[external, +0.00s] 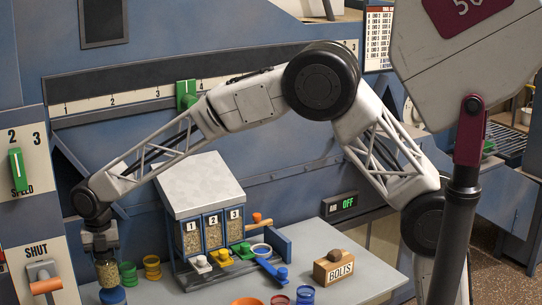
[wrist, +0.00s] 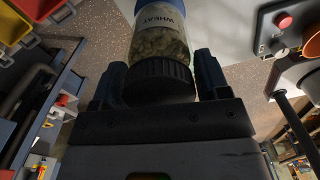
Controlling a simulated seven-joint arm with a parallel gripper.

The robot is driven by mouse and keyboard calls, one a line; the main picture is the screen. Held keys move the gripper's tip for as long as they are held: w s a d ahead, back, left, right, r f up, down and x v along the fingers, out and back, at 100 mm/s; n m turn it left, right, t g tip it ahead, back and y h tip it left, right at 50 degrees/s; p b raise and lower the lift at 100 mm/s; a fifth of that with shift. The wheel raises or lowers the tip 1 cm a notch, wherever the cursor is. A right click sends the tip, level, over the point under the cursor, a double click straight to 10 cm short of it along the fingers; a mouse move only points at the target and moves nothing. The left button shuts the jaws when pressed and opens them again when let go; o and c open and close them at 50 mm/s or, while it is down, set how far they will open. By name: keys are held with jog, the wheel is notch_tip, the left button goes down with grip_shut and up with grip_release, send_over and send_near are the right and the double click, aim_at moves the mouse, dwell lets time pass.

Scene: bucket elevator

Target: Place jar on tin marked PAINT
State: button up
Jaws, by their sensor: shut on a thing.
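My gripper (external: 102,245) is at the far left of the external view, pointing down. It is shut on the jar (external: 107,272), a clear jar of grain hanging below it. In the wrist view the jar (wrist: 160,40) carries a label reading WHEAT. Its dark ridged cap sits between the two fingers (wrist: 160,85), and its far end is blue. In the external view the jar looks upright beside the table's left end; I cannot tell whether its blue end touches anything. No tin with a readable PAINT mark shows in either view.
A grey hopper box (external: 202,185) with three numbered windows stands on the table (external: 345,290). Green (external: 128,274) and yellow (external: 152,267) ring-like cups stand near the jar. A BOLTS block (external: 333,268) is at right. A wall panel with an orange SHUT lever (external: 45,285) is at left.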

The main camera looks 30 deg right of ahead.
aim_at(112, 262)
jog(key=shift+f, duration=1.4)
jog(key=shift+f, duration=0.15)
jog(key=o, duration=1.1)
jog(key=shift+o, duration=0.2)
notch_tip(112, 262, up, 12)
jog(key=shift+r, duration=0.1)
jog(key=shift+d, duration=0.15)
